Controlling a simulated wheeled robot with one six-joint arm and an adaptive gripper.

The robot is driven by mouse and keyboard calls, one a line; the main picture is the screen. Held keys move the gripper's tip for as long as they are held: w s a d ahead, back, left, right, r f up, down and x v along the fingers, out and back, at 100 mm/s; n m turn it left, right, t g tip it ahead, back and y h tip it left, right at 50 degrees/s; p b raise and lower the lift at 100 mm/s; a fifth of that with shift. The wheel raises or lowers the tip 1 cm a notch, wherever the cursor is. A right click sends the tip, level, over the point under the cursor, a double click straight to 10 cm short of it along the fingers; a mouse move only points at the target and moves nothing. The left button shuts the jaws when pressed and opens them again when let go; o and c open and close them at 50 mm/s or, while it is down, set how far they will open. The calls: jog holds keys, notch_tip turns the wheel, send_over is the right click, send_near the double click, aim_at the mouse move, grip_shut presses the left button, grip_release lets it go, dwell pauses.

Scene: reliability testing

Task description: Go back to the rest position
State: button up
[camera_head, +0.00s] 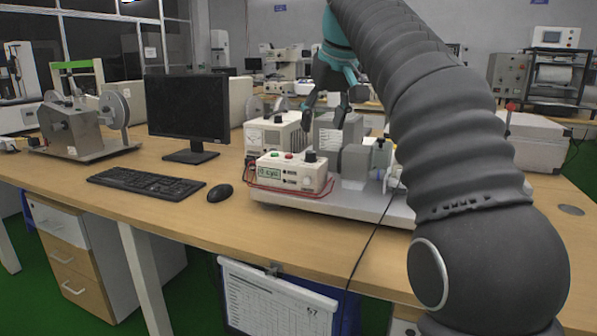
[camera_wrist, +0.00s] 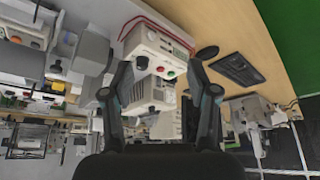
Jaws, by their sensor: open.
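My gripper (camera_head: 326,108) hangs in the upper middle of the head view, above the test apparatus on the desk. Its fingers are apart and nothing is between them. In the wrist view my gripper (camera_wrist: 160,88) shows two dark fingers spread apart, with the control box seen beyond them. My ribbed dark arm fills the right side of the head view and hides part of the desk behind it.
The control box (camera_head: 290,174) with a small display and knobs stands on a pale base plate (camera_head: 345,203). A monitor (camera_head: 188,108), keyboard (camera_head: 146,184) and mouse (camera_head: 220,192) are to the left. A clipboard (camera_head: 275,300) hangs at the desk's front. The wooden desk (camera_head: 270,235) is bare along its front edge.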

notch_tip(320, 180, down, 13)
jog(key=d+m, duration=0.2)
jog(key=s+d+f, duration=0.3)
jog(key=s+f, duration=0.3)
jog(key=s, duration=0.4)
jog(key=s+d+f+m+h, duration=0.1)
jog(key=s+d+f, duration=0.2)
jog(key=s+f, duration=0.3)
jog(key=s+d+f+m, duration=0.1)
jog(key=s+d+f, duration=0.2)
jog(key=s, duration=1)
jog(key=shift+s+f+t+h, duration=0.4)
jog(key=shift+f, duration=1.5)
